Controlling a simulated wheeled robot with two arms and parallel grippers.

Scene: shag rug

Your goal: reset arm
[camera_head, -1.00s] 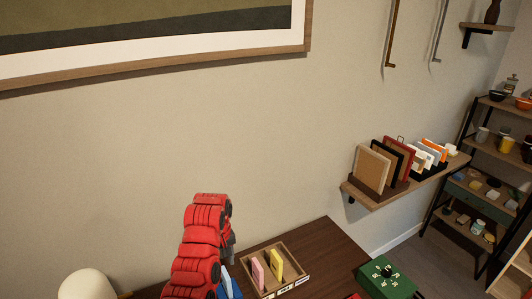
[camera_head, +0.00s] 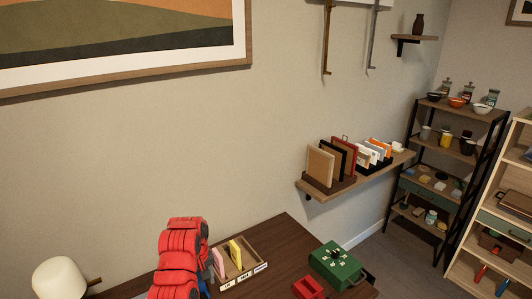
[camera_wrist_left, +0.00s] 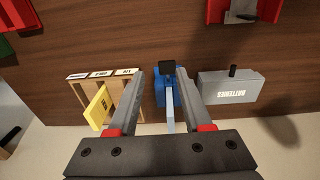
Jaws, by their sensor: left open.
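My left arm is red and reaches over the dark wooden desk (camera_head: 290,240) in the head view; its jaws are hidden there. In the left wrist view my left gripper (camera_wrist_left: 160,72) is open, its two grey fingers spread apart. A blue object with a dark top (camera_wrist_left: 159,90) shows between and beyond the fingers; I cannot tell whether they touch it. My right gripper is in neither view.
A wooden tray (camera_head: 258,254) with pink and yellow cards sits beside the arm. A green box (camera_head: 338,265) and a red bin (camera_head: 308,288) stand to its right. A grey batteries box (camera_wrist_left: 229,88) lies right of the fingers. A white lamp (camera_head: 60,280) is at left.

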